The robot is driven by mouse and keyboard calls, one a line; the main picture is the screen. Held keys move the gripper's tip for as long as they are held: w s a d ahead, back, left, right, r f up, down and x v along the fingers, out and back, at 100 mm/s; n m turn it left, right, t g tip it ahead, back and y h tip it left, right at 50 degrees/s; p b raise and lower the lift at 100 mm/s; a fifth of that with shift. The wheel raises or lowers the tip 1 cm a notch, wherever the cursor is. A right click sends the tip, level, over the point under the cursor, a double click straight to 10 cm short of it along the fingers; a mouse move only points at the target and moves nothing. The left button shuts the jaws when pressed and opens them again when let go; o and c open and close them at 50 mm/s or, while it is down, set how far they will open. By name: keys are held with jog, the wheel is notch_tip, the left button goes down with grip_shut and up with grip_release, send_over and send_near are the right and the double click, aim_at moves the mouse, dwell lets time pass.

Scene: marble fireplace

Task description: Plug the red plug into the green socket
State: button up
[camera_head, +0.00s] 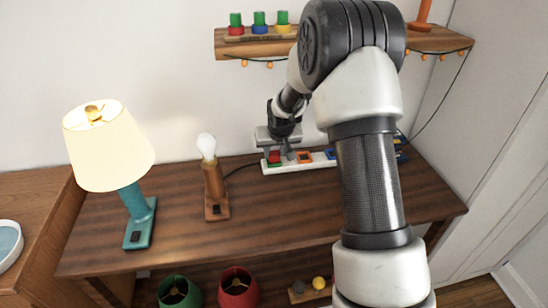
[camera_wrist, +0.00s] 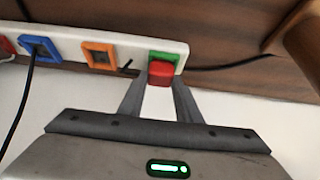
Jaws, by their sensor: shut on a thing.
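A white power strip (camera_head: 290,168) lies along the back of the wooden table. Its green socket (camera_head: 274,165) is at the left end in the head view and at the right end in the wrist view (camera_wrist: 164,57). My gripper (camera_wrist: 160,77) is shut on the red plug (camera_wrist: 160,74), which shows between its fingertips. In the head view, the red plug (camera_head: 274,155) is right at the green socket, and my gripper (camera_head: 276,150) is above the strip. The plug overlaps part of the green frame. I cannot tell how deep it sits, and its prongs are hidden.
Beside the green socket are an orange socket (camera_wrist: 99,55) and a blue socket (camera_wrist: 40,48) with a black cord. A bare-bulb lamp (camera_head: 213,180) and a teal lamp (camera_head: 138,215) with a lit shade stand left. A shelf (camera_head: 233,45) hangs above. The table front is clear.

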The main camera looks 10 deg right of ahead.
aim_at(275, 155)
notch_tip(275, 155, up, 10)
jog(key=p, duration=0.1)
jog(key=shift+f+b, duration=2.7)
jog(key=shift+f, duration=1.25)
jog(key=shift+f+b, duration=0.95)
jog(key=shift+f, duration=0.1)
jog(key=shift+s+f, duration=0.15)
jog(key=shift+f, duration=0.1)
dwell(1.2)
jog(key=o, duration=1.2)
